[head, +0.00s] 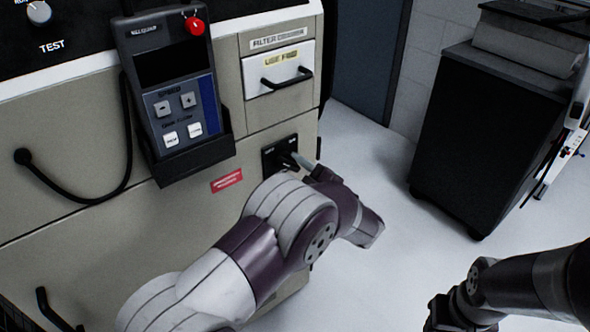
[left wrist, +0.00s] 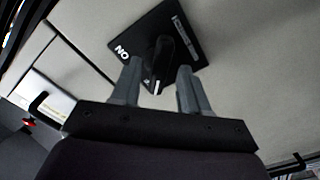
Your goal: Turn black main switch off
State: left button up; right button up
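The black main switch (head: 281,155) is a square plate on the front of the beige cabinet, right of the pendant, partly covered by my left gripper in the head view. In the left wrist view, its black plate (left wrist: 150,38) carries the word ON and a black knob (left wrist: 163,62). My left gripper (head: 300,162) is at the switch. In the left wrist view its two grey fingers (left wrist: 158,82) are apart, one on each side of the knob's lower end, with visible gaps. My right gripper (head: 455,312) is low at the right, and its fingers are not clearly visible.
A handheld pendant (head: 170,75) with a red button hangs in a holder on the cabinet. A drawer (head: 280,72) with a black handle sits above the switch. A dark cabinet (head: 480,140) stands at the right. Open floor (head: 375,170) lies between them.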

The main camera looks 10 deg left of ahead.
pick_arm(q)
jog(key=p+v, duration=0.2)
jog(key=v, duration=1)
jog(key=shift+s+d, duration=0.25)
